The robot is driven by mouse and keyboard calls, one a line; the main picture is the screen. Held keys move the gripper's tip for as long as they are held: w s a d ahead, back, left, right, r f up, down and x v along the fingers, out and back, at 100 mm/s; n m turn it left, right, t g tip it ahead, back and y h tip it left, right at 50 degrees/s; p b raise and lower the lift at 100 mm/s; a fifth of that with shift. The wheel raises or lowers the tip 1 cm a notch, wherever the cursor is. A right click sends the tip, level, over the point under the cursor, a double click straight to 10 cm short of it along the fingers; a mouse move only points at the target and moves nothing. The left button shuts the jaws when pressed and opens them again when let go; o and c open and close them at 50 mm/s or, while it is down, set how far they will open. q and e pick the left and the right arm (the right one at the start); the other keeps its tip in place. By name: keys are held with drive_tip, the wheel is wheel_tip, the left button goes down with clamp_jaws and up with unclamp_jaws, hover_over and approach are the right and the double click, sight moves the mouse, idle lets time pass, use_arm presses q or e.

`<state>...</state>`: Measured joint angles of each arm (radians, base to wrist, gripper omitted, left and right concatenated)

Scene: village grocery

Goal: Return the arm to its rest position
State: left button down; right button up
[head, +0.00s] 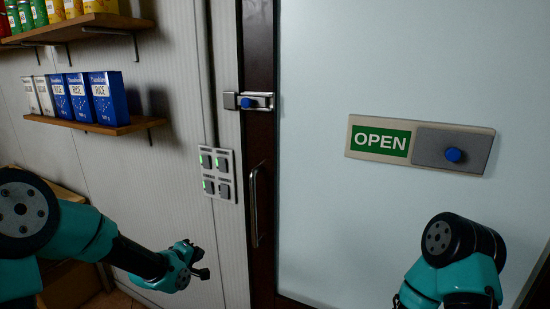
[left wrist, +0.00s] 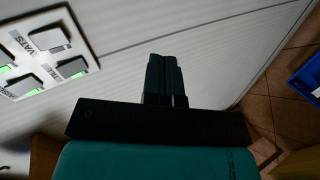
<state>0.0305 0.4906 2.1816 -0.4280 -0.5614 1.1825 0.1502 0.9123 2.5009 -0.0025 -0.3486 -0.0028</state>
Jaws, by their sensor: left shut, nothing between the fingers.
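My left arm comes in from the left in the head view, teal and black. Its gripper (head: 200,264) is in front of the pale panelled wall, below and left of a switch panel (head: 218,174). In the left wrist view the left gripper's fingers (left wrist: 166,80) are together with nothing between them. The switch panel also shows there at the upper left (left wrist: 45,50), apart from the fingers. My right arm shows at the lower right of the head view, in front of the door; its gripper is out of the picture.
A door (head: 330,230) with a handle (head: 255,205), a bolt with a blue knob (head: 248,102) and an OPEN sign (head: 381,141) stands ahead. Shelves hold blue rice boxes (head: 107,98) and other packets at the upper left. A cardboard box (head: 70,285) is behind my left arm.

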use_arm(q)
drive_tip(key=s+d+f+m+g+y, duration=0.1)
drive_tip(key=s+f+m+g, duration=0.1)
drive_tip(key=s+f, duration=0.55)
drive_tip(key=s+f+m+g, duration=0.2)
drive_tip(key=s+f+g, duration=0.15)
drive_tip(key=f, duration=0.75)
drive_tip(key=s+d+f+m+g, duration=0.1)
drive_tip(key=s+f+m+g, duration=0.1)
drive_tip(key=s+f, duration=0.3)
drive_tip(key=s+f+m+g, duration=0.2)
drive_tip(key=s+f, duration=0.4)
drive_tip(key=s, duration=0.7)
drive_tip(key=shift+s+d+f+m+g, duration=0.2)
drive_tip(key=shift+s+d+m+g, duration=0.15)
drive_tip(key=shift+g, duration=0.3)
drive_tip(key=shift+w, duration=0.15)
